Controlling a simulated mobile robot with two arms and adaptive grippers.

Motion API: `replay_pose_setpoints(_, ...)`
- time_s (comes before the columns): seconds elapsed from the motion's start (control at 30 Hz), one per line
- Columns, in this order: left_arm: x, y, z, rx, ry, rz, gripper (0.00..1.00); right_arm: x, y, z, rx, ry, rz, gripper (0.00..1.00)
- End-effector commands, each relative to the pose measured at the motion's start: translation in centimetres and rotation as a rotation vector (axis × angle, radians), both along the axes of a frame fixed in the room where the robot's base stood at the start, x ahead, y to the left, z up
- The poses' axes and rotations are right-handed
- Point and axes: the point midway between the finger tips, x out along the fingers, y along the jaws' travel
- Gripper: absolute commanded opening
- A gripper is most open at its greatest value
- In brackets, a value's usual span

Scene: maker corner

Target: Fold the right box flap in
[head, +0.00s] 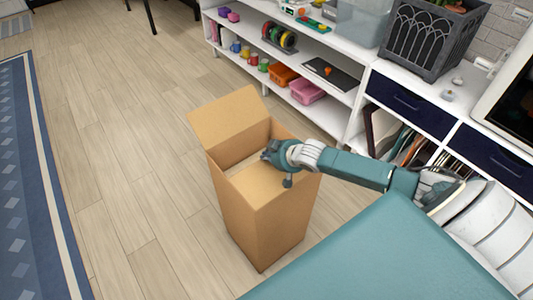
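A tall open cardboard box (262,222) stands upright on the floor in the middle of the head view. One flap (228,117) on its far side stands up and leans outward. A flap-like panel (257,185) lies inward across the near part of the opening. My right gripper (268,154) is over the box opening, at its right part, pointing left. It is small and dark here, so its finger opening and any contact with cardboard are unclear. My arm hides part of the right rim, and I cannot tell the right flap apart there. My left gripper is out of view.
A white shelf unit (335,115) with cups, spools and pink and orange bins stands behind the box. A cabinet with dark blue drawers (410,103) is at right. Wooden floor (130,150) is clear to the left, beside a blue rug (30,190).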

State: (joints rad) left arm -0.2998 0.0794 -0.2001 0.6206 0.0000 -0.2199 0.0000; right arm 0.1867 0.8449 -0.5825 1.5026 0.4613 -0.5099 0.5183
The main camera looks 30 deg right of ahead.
Motion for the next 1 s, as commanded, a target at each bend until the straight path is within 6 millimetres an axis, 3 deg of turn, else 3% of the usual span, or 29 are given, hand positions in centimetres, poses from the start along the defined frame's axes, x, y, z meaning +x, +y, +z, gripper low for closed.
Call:
replay_pose_setpoints(0.37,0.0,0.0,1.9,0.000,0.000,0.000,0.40,0.1,0.0,1.8,0.001,-0.001,-0.001,0.00)
replay_pose_setpoints(0.6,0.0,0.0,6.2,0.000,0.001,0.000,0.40,0.2,0.1,5.6,0.001,0.004,-0.001,0.00)
replay_pose_setpoints(0.67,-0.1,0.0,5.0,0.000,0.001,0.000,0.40,-1.1,-0.1,5.4,-0.001,0.006,0.002,0.00)
replay_pose_setpoints(1.0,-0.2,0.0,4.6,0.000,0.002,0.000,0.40,-5.8,-0.4,10.2,-0.003,0.005,0.002,0.00)
